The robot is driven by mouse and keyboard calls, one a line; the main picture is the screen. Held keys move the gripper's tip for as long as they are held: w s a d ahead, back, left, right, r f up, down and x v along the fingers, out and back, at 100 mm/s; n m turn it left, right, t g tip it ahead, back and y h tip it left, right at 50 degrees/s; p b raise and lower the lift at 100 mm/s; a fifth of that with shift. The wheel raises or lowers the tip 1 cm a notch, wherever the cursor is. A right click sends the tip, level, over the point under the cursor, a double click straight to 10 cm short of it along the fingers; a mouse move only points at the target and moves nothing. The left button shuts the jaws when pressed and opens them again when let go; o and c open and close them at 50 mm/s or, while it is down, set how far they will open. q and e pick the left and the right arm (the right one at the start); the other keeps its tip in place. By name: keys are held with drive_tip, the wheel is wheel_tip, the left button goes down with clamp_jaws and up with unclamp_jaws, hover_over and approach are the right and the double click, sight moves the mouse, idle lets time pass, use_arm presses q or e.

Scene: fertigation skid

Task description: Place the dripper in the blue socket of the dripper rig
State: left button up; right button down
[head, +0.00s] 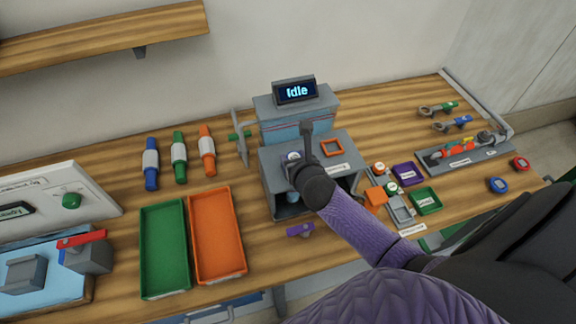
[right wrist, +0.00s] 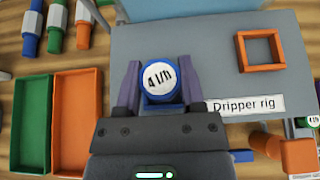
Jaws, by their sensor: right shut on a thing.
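The dripper (right wrist: 158,78), a round piece with a white top marked "4 l/h" and a blue rim, is between the purple fingers of my right gripper (right wrist: 159,73), shut on it. The dripper rig (right wrist: 205,55) is a grey block labelled "Dripper rig". The blue socket (right wrist: 160,107) shows just below the dripper in the wrist view; I cannot tell whether the dripper is seated in it or just above. In the head view the dripper (head: 293,156) is at the rig's left part, and my wrist hides much of the socket. My left gripper is out of view.
An empty orange socket (head: 324,149) is on the rig's right. A display (head: 296,91) reading "Idle" stands behind. Green (head: 145,250) and orange (head: 238,240) trays lie left. Small purple (head: 408,173) and green (head: 426,201) containers are right of the rig.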

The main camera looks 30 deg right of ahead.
drive_tip(key=shift+f, duration=0.85)
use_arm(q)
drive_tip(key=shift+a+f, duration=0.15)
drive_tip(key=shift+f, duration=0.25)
use_arm(e)
drive_tip(key=shift+r, duration=0.1)
drive_tip(key=shift+c, duration=1)
unclamp_jaws()
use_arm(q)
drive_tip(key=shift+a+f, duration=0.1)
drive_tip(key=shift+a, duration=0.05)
